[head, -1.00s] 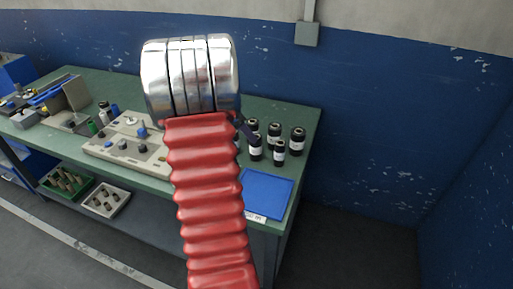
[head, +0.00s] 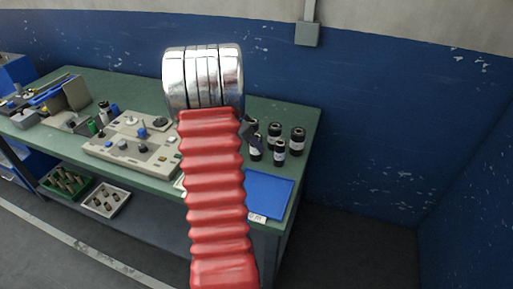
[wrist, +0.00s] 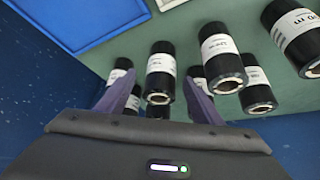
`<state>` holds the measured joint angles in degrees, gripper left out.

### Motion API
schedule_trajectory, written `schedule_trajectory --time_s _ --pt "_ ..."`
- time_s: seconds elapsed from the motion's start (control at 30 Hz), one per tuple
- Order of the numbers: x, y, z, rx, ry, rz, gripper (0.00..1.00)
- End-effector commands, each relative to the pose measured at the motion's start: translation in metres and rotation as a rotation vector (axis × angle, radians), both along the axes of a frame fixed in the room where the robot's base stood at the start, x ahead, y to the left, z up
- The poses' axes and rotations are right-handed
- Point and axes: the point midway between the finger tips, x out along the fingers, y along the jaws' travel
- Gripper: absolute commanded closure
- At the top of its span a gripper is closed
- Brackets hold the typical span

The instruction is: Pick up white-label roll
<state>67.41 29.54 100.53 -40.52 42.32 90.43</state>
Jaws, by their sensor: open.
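Several black rolls with white labels stand in a group on the green bench, right of my arm in the head view; one is the front roll (head: 279,152). In the wrist view a white-label roll (wrist: 160,73) lies between the two fingers of my gripper (wrist: 158,95), which is open and apart from it as far as I can tell. Another white-label roll (wrist: 221,55) is just right of the right finger. Which roll the task means, I cannot tell. In the head view my red arm hides most of my gripper and some rolls.
A blue tray (head: 268,190) lies at the bench's front right corner, and also shows in the wrist view (wrist: 90,18). A beige control panel (head: 130,146) is left of my arm. The blue wall stands close behind the bench (head: 303,110).

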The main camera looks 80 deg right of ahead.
Motion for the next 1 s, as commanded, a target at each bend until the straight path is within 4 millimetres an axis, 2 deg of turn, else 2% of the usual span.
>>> schedule_trajectory --time_s 0.1,0.3,0.87,1.0 --pt "-0.004 -0.006 -0.016 0.002 0.001 0.001 0.40" --pt "-0.010 -0.014 -0.033 0.001 0.001 0.000 0.40" --pt "-0.011 -0.015 -0.035 0.000 0.000 0.000 0.40" --pt "-0.011 -0.015 -0.035 0.001 0.001 0.000 0.48"
